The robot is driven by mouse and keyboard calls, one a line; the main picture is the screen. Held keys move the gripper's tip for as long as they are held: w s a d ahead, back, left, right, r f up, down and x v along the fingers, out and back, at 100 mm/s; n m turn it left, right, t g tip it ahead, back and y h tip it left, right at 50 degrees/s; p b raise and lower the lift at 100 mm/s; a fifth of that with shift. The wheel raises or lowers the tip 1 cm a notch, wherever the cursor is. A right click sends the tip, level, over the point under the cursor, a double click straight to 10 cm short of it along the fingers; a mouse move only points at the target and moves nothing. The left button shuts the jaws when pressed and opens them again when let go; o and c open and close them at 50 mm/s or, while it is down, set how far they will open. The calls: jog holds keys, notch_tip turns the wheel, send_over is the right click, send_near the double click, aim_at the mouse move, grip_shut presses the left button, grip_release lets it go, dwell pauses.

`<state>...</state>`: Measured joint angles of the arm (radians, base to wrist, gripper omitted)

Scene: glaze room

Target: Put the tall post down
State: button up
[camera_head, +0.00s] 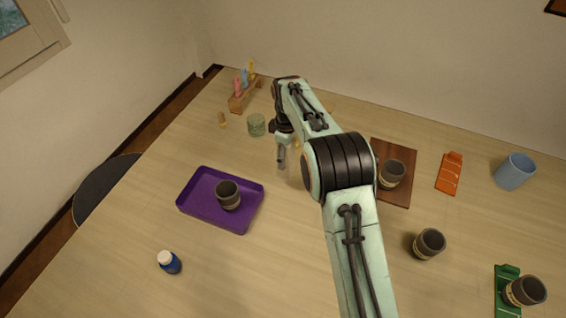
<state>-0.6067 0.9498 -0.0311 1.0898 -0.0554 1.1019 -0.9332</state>
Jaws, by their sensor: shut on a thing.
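My gripper (283,160) is above the middle of the wooden table, pointing down, to the right of the green glass and beyond the purple tray. It is shut on the tall post, which is mostly hidden by my gripper and arm. I cannot make out the post's full shape, or whether its lower end touches the table.
A peg rack (238,103) with coloured pegs, a small tan peg (222,120) and a green glass (256,125) stand at the back left. A purple tray (192,208) holds a dark cup (228,195). A brown board (399,150) bears another cup (391,174).

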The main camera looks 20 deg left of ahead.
jog(key=shift+w+a+f, duration=0.35)
jog(key=shift+w+f, duration=0.15)
jog(key=shift+f, duration=0.7)
jog(key=shift+w+a+f, duration=0.3)
jog(key=shift+w+f, duration=0.2)
jog(key=shift+f, duration=0.75)
jog(key=shift+w+a+f, duration=0.35)
jog(key=shift+w+f, duration=0.15)
jog(key=shift+f, duration=0.7)
jog(key=shift+f, duration=0.1)
jog(key=o, duration=1.3)
notch_tip(320, 180, up, 12)
